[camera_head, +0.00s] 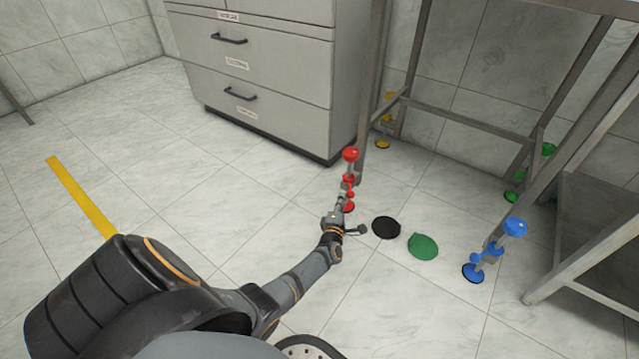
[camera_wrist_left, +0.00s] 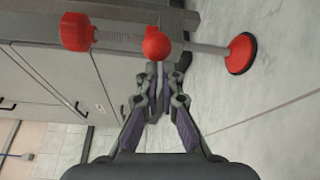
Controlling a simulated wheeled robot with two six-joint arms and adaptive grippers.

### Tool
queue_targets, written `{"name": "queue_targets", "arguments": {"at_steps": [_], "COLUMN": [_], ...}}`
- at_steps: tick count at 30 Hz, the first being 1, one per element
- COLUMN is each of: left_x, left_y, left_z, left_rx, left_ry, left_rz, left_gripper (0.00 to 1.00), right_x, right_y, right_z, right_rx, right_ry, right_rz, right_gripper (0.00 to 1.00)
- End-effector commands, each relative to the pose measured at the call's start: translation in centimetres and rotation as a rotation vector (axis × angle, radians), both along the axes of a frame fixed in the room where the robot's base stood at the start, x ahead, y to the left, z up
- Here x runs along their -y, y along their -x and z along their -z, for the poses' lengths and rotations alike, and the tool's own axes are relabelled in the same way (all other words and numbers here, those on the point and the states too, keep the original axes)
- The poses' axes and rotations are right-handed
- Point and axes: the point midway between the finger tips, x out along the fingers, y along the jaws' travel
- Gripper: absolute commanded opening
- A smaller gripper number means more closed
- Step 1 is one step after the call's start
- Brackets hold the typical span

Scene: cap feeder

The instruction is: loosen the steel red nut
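The red levelling foot stands upright at the table leg, with a red top knob (camera_head: 351,154), a steel rod and a red base disc (camera_head: 348,208). The red nut (camera_head: 348,180) sits midway on the rod. In the left wrist view the rod lies sideways, with the knob (camera_wrist_left: 76,32) left, a round red part of the nut (camera_wrist_left: 156,46) in the middle and the disc (camera_wrist_left: 241,54) right. My left gripper (camera_wrist_left: 158,80) points at the nut, its fingertips close together right at it. Whether they grip it is unclear. My right gripper is out of view.
Blue (camera_head: 484,254), green and yellow feet stand at other legs. A black disc (camera_head: 386,227) and a green disc (camera_head: 422,246) lie on the floor beside my left gripper. A grey drawer cabinet (camera_head: 270,65) stands behind. The floor at left is clear.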

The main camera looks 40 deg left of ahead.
Motion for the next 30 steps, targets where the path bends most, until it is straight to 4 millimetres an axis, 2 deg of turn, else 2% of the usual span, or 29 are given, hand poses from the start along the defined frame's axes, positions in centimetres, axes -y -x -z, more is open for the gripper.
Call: {"name": "queue_targets", "arguments": {"at_steps": [1, 11, 14, 21, 24, 30], "left_x": [1.2, 1.1, 1.0, 0.4, 0.1, -0.2], "left_y": [-0.8, -0.8, -0.7, -0.3, -0.1, 0.1], "left_z": [-0.6, -1.2, -2.4, -7.1, -8.5, -9.9], "left_rx": [0.007, 0.008, 0.01, 0.011, 0.009, 0.004], "left_ry": [0.008, 0.008, 0.005, 0.004, 0.004, 0.002], "left_rz": [0.019, 0.016, 0.015, 0.006, 0.003, -0.003], "left_gripper": [0.0, 0.0, 0.0, 0.0, 0.0, 0.0], "right_x": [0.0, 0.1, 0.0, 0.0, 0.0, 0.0], "right_y": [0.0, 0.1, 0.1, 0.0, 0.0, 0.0], "right_z": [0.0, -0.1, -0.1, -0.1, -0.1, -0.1], "right_rx": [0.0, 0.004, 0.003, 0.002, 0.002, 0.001], "right_ry": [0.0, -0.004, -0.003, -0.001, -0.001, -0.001], "right_rz": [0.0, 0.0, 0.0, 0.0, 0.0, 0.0], "right_gripper": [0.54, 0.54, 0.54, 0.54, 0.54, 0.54]}}
